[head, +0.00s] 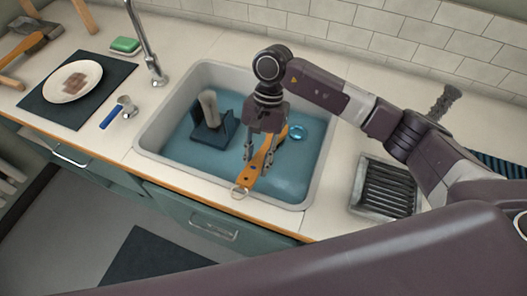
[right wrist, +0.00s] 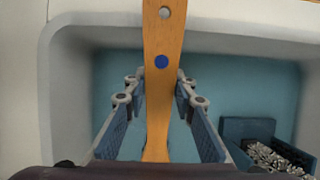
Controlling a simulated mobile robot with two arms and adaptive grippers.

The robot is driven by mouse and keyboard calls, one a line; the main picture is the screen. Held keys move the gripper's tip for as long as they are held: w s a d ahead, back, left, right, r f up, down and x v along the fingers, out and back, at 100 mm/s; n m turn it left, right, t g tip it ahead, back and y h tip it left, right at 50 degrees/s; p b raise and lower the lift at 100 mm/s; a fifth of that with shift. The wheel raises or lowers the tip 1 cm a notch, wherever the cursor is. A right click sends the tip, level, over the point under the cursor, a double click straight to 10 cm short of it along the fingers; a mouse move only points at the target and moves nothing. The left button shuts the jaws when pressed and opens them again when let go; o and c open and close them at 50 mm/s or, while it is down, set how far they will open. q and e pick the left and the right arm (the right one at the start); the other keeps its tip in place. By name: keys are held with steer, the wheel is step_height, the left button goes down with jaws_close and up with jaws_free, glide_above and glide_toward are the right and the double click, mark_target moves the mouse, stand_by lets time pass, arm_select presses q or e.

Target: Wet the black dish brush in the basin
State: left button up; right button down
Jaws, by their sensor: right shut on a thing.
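The basin (head: 190,88) is a pale sink with blue water or a blue floor; its rim also shows in the right wrist view (right wrist: 62,95). My right gripper (head: 262,165) is over the basin, shut on an orange-brown wooden handle (head: 258,170) with a ring at its near end. In the right wrist view this handle (right wrist: 162,90), with a hole and a blue dot, runs between the fingers (right wrist: 158,100). Its head and any black bristles are hidden, so I cannot confirm it is the black dish brush or whether it touches water. My left gripper is out of view.
A dark blue holder (head: 213,135) with a grey item stands in the basin, near a light-blue ring (head: 297,131). The faucet (head: 155,65) rises behind left. A ridged tray (head: 385,188) lies right. A plate (head: 62,75) on a dark mat and a green sponge (head: 125,45) are left.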

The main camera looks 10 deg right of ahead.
step_height(320, 180, up, 16)
steer(key=p, duration=0.5)
stand_by(1.0)
stand_by(2.0)
steer(key=shift+r+p, duration=0.45)
steer(key=shift+r, duration=1.5)
